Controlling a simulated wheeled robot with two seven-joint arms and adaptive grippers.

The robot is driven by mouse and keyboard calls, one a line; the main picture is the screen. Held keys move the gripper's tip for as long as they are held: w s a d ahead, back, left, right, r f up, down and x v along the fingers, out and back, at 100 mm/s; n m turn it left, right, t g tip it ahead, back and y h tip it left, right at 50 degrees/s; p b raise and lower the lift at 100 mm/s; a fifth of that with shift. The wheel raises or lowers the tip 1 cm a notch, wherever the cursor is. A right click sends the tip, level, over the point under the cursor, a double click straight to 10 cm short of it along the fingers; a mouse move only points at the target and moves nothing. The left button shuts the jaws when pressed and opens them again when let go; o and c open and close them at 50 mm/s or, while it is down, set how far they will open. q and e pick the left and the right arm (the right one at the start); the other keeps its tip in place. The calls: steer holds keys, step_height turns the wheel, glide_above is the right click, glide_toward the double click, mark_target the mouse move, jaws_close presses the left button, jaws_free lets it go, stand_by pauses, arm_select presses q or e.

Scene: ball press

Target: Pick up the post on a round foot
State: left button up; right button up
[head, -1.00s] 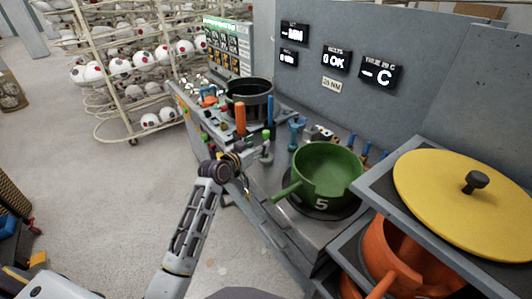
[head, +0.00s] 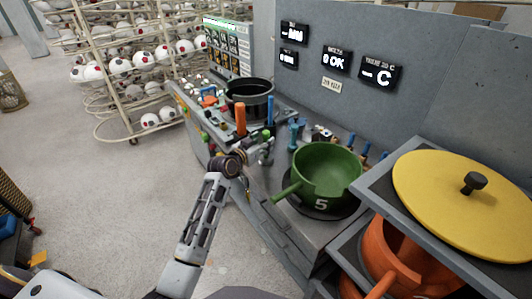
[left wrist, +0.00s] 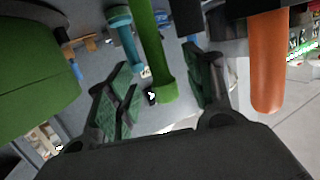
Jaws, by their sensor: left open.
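I take the green post (head: 267,136) to be the one on a round foot; it stands on the bench, left of the green pan, and its foot is hard to make out. My left gripper (head: 246,163) is open, just in front of it, partly covering its lower part. In the left wrist view, which looks upside down, the green post (left wrist: 152,50) shows between the two spread fingers of my left gripper (left wrist: 162,90). Its wider capped end points toward the palm and its other end leaves the picture. I see no finger touching it. My right gripper is not in view.
An orange cylinder (head: 240,118) and a blue post (head: 270,110) stand close by. A teal piece (head: 293,135) is to the right. The green pan (head: 322,178) sits at the right front, and a black pot (head: 249,100) is behind. A grey panel (head: 400,50) backs the bench.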

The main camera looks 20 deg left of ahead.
arm_select(q)
steer(key=shift+x, duration=1.3)
steer(key=shift+w, duration=0.15)
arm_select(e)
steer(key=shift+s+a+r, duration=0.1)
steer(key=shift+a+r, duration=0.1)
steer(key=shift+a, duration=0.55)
arm_select(q)
steer(key=shift+c, duration=1)
jaws_close()
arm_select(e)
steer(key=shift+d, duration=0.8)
